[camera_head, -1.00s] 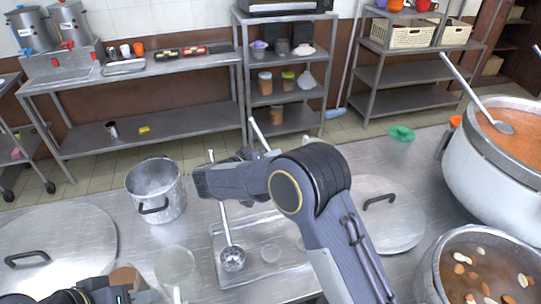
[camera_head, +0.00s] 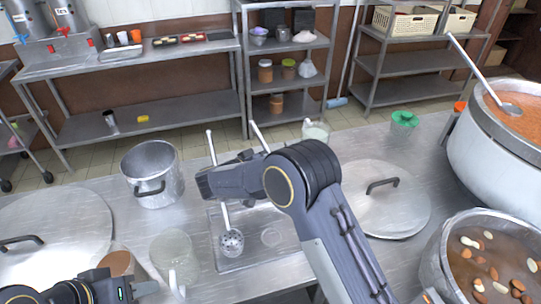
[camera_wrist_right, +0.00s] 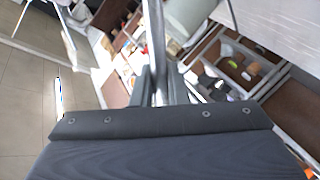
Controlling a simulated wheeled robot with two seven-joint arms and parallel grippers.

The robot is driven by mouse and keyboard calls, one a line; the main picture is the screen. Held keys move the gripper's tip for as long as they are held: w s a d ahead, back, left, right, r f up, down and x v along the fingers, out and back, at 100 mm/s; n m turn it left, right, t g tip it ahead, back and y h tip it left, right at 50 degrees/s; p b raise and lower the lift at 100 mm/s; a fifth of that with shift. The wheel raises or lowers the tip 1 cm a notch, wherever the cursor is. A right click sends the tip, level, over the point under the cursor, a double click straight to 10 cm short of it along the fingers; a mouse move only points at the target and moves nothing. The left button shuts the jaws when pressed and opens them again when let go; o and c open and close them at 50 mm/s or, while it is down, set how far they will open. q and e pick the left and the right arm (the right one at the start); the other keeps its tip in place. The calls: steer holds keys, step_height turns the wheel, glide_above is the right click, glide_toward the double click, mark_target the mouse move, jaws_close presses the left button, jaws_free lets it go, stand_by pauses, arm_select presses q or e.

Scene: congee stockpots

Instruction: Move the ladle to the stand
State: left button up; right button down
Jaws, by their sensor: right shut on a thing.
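My right gripper (camera_wrist_right: 155,85) is shut on a metal ladle handle (camera_wrist_right: 154,40) in the right wrist view. In the head view, a second handle end (camera_head: 259,137) rises behind my right arm; its lower part is hidden, and it appears to be the held one. A perforated ladle (camera_head: 231,242) rests with its bowl on a shallow metal tray (camera_head: 234,264), probably the stand, its handle leaning up behind my right arm's front. Another ladle (camera_head: 475,66) leans in the large pot at right. My left gripper (camera_head: 140,290) is at the bottom left beside a clear pitcher; its jaws are unclear.
An empty metal pot (camera_head: 153,176) stands left of the tray. Round lids (camera_head: 385,215) lie on both sides. A large pot (camera_head: 485,150) and a pot of brown broth (camera_head: 435,275) fill the right. A green item (camera_head: 404,121) lies at the back edge.

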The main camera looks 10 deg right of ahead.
steer(key=shift+s+r+p, duration=0.1)
steer(key=shift+p, duration=0.35)
steer(key=shift+a+f, duration=0.1)
steer(key=shift+f, duration=0.15)
stand_by(0.6)
steer(key=c, duration=1.3)
jaws_free()
steer(key=shift+c, duration=0.2)
steer(key=b+v, duration=0.1)
steer(key=v, duration=0.6)
steer(key=shift+s+a, duration=0.2)
steer(key=shift+a, duration=0.1)
steer(key=shift+a, duration=0.1)
